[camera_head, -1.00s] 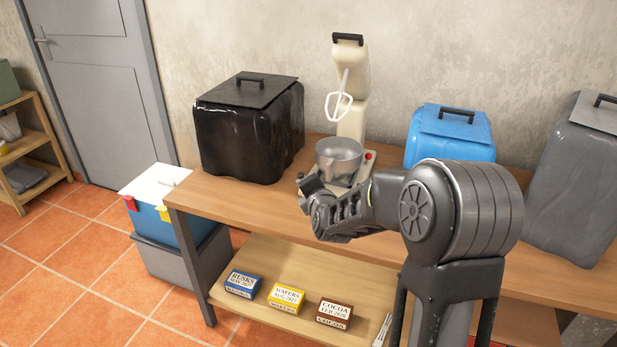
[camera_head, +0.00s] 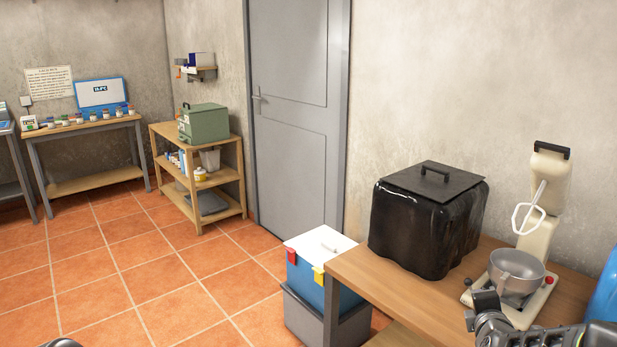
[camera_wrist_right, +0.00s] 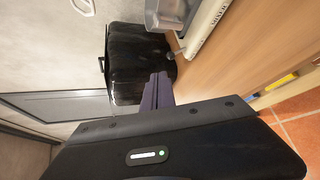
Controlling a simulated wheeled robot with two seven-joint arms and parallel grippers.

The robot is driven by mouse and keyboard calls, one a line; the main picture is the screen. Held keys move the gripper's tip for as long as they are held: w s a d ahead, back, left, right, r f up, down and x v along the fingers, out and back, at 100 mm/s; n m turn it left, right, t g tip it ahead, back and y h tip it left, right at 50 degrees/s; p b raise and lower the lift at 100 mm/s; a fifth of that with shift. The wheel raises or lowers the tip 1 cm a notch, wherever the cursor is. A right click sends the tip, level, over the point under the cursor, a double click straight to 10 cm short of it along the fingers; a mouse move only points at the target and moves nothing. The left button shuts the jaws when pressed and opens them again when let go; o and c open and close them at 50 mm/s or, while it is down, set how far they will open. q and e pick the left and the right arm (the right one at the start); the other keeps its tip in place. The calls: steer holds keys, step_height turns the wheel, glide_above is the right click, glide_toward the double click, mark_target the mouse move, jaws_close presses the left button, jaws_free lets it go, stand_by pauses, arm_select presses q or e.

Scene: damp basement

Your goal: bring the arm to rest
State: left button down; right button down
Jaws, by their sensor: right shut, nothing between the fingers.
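My right arm comes in at the lower right of the head view. Its gripper (camera_head: 486,302) is beside the mixer's metal bowl (camera_head: 517,274), over the wooden workbench (camera_head: 440,294). In the right wrist view the fingers (camera_wrist_right: 157,92) are together and hold nothing. They point toward the black lidded bin (camera_wrist_right: 140,62), with the bench top (camera_wrist_right: 225,50) to the right in that view. I cannot tell whether the gripper touches the bowl. My left gripper is not in view.
A cream stand mixer (camera_head: 545,195) and a black bin (camera_head: 425,222) stand on the bench. A blue cooler (camera_head: 318,278) with a white lid stands at its left end. Tiled floor (camera_head: 160,270) is open to the left, before a wooden shelf (camera_head: 222,172) and grey door (camera_head: 292,110).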

steer(key=s+a+f+m+g+y+p, duration=0.1)
steer(key=s+a+f+m+g+y, duration=0.15)
steer(key=a+f+m, duration=0.6)
steer(key=s+a+f+m+g+y+p, duration=0.15)
steer(key=s+a+f+m+y, duration=0.35)
steer(key=a+f, duration=0.55)
steer(key=s+a+f+m+g, duration=0.1)
steer(key=s+a+f+g, duration=0.2)
steer(key=s+a, duration=0.3)
steer(key=s+a+f+m+g+y+p, duration=0.1)
steer(key=s+a+f+m+g, duration=0.1)
steer(key=s+a+f, duration=0.3)
steer(key=s+a+f+m+g+y+p, duration=0.1)
steer(key=s+a+f, duration=0.5)
steer(key=s, duration=0.6)
steer(key=m+g, duration=0.1)
steer(key=g, duration=0.1)
steer(key=shift+s+a+f+g, duration=0.15)
steer(key=shift+s+a+g, duration=0.15)
steer(key=shift+s+a, duration=0.05)
steer(key=shift+d+m+y, duration=0.1)
steer(key=shift+m+y, duration=0.15)
